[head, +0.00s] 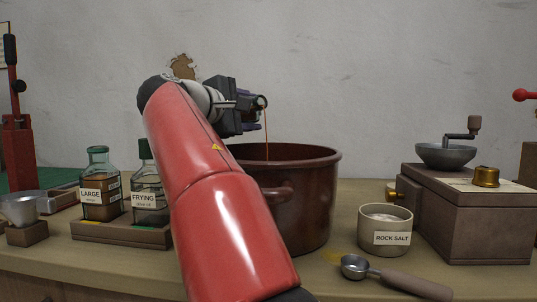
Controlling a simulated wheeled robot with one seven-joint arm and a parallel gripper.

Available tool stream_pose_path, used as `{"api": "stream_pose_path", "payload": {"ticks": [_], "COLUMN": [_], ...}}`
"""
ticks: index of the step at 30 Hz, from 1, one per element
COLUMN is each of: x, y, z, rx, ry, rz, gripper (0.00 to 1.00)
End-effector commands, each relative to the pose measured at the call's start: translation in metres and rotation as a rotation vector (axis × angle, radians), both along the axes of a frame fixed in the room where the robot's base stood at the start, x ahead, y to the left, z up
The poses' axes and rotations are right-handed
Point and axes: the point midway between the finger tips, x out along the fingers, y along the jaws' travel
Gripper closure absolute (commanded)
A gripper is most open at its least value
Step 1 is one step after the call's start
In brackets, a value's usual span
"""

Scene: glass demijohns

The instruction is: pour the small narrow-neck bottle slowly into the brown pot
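The brown pot (308,210) stands open on the counter, partly behind my red arm. My gripper (243,110) is above the pot's left rear side in the head view. It is shut on the small narrow-neck bottle (261,102), which is tipped over with its mouth to the right. A thin brown stream (266,130) falls from the mouth into the pot. Most of the bottle's body is hidden by my gripper. The liquid level in the pot cannot be seen.
Bottles labelled LARGE (100,195) and FRYING (147,203) stand in a wooden rack (105,232) at left. A ROCK SALT jar (385,228), a scoop (355,267) and a grinder (470,215) are at right.

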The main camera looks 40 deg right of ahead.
Motion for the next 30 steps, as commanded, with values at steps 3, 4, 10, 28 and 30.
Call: {"api": "stream_pose_path", "payload": {"ticks": [3,4,10,28,30], "x": [-0.002,-0.0023,-0.0036,-0.0072,-0.0076], "y": [-0.0018,-0.0021,-0.0038,-0.0082,-0.0087], "z": [-0.0005,-0.0004,-0.0005,-0.0017,-0.0009], "rx": [-0.003,-0.003,-0.004,-0.007,-0.008], "ry": [-0.017,-0.021,-0.038,-0.083,-0.088], "rz": [0.0,0.0,0.0,0.002,0.002], "gripper": [0.87,0.87,0.87,0.87,0.87]}}
